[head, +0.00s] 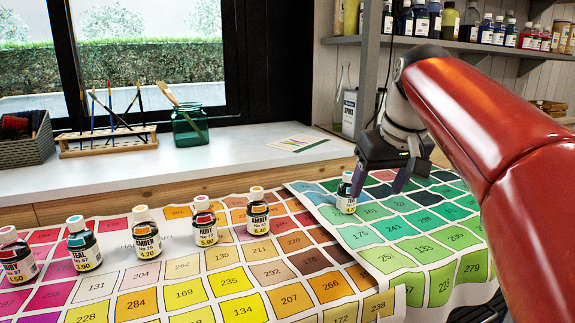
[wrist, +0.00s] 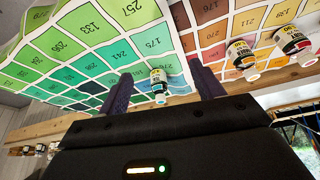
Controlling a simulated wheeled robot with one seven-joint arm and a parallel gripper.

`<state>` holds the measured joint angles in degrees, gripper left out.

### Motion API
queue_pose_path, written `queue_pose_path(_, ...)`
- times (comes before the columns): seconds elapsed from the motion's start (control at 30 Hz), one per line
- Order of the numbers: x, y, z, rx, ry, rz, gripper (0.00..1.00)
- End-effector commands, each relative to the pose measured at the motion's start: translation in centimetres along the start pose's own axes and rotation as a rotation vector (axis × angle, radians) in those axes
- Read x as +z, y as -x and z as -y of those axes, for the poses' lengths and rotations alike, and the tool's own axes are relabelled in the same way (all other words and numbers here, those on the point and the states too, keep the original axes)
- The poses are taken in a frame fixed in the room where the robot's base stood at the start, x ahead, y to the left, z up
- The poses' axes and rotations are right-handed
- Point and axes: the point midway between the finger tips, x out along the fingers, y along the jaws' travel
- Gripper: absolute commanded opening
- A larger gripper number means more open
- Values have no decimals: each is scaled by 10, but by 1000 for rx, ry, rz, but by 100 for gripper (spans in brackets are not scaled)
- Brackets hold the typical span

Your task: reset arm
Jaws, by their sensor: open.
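My gripper (head: 378,190) hangs over the green chart at the right of the head view, its fingers apart and pointing down. A small bottle with a light blue cap (head: 346,194) stands upright on that chart, just left of the fingers in the head view. In the wrist view this bottle (wrist: 158,86) shows in the gap between the two dark fingers, beyond the gripper body. I cannot tell how far it is from the fingers, but nothing appears clamped. My red arm comes in from the right.
Several small labelled bottles (head: 83,244) stand in a spread-out row on the warm-coloured chart (head: 184,293). Behind are a brush rack (head: 108,142), a green jar (head: 190,126) and a clear bottle (head: 343,88). A shelf of bottles (head: 470,46) is at upper right.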

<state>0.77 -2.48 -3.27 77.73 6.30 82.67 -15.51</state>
Motion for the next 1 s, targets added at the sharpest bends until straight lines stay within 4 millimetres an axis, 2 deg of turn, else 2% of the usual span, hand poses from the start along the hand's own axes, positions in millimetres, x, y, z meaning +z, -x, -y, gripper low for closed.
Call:
queue_pose_path(0.17, 24, -4, 6, 8, -23, -8, 67)
queue_pose_path(0.37, 65, -15, 15, 22, -59, -23, 67)
queue_pose_path(0.47, 96, -26, 21, 33, -83, -33, 67)
queue_pose_path(0.57, 139, -44, 29, 48, -111, -48, 67)
queue_pose_path(0.7, 200, -76, 40, 70, -148, -69, 67)
queue_pose_path(0.8, 234, -97, 46, 82, -166, -82, 67)
queue_pose_path(0.9, 257, -112, 48, 90, -178, -89, 67)
queue_pose_path(1.0, 268, -119, 50, 94, -184, -93, 67)
